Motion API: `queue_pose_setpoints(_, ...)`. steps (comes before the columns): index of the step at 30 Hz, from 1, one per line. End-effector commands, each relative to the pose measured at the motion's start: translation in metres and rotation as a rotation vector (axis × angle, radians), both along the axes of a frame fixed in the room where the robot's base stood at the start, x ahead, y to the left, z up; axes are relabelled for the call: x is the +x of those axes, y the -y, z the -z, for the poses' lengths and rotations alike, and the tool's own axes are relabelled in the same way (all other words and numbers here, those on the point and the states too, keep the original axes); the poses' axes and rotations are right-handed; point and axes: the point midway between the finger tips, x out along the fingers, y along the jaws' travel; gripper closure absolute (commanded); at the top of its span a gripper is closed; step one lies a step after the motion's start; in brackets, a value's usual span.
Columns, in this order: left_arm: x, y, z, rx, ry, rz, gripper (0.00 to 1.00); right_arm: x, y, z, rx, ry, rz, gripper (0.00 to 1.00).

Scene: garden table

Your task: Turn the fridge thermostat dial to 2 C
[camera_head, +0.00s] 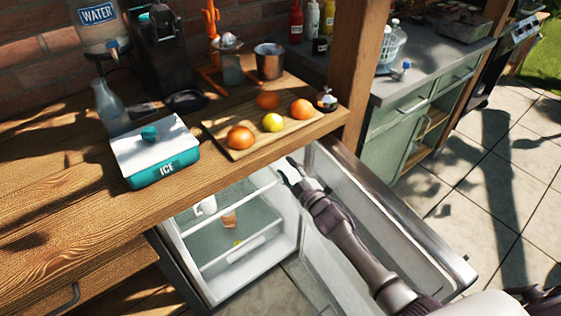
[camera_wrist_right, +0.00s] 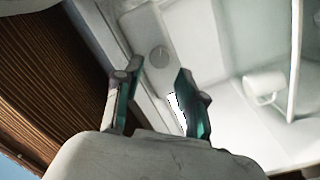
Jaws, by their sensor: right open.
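The fridge (camera_head: 205,285) stands under the wooden counter with its door (camera_head: 425,235) swung open to the right. The thermostat dial (camera_wrist_right: 159,57) is a small round grey knob on the pale inner wall in the right wrist view. Its markings are too small to read. My right gripper (camera_head: 288,172) reaches into the fridge opening below the counter edge. In the wrist view its two fingers (camera_wrist_right: 158,95) are apart and empty, with the dial beyond the gap between them, apparently not touched. My left gripper is not in view.
A white mug (camera_wrist_right: 263,88) stands on a fridge shelf, right of the fingers in the wrist view. The counter edge (camera_head: 255,165) hangs close above my right gripper. A board (camera_head: 220,135) with fruit and an ice box (camera_head: 165,172) sit on top.

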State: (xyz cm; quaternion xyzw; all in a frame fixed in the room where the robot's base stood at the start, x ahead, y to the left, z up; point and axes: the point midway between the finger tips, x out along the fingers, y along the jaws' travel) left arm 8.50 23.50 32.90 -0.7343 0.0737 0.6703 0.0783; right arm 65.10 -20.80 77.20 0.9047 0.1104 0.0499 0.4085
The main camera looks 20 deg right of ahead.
Motion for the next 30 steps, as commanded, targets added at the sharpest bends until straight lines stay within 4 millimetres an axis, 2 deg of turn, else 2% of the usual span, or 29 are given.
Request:
queue_pose_setpoints(3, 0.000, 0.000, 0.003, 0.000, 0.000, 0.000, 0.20, 0.020, -0.005, 0.001, 0.000, 0.000, 0.000, 0.60)
queue_pose_setpoints(7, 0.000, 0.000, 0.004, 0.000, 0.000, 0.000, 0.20, 0.033, -0.008, 0.001, 0.000, -0.001, -0.001, 0.60)
queue_pose_setpoints(19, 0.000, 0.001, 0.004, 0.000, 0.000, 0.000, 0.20, 0.040, -0.010, 0.000, 0.000, -0.001, -0.001, 0.60)
queue_pose_setpoints(26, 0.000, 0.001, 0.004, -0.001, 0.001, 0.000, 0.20, 0.039, -0.010, 0.000, 0.000, -0.001, 0.000, 0.98)
queue_pose_setpoints(30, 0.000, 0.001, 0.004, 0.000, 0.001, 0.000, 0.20, 0.039, -0.010, 0.001, 0.002, -0.002, 0.000, 1.00)
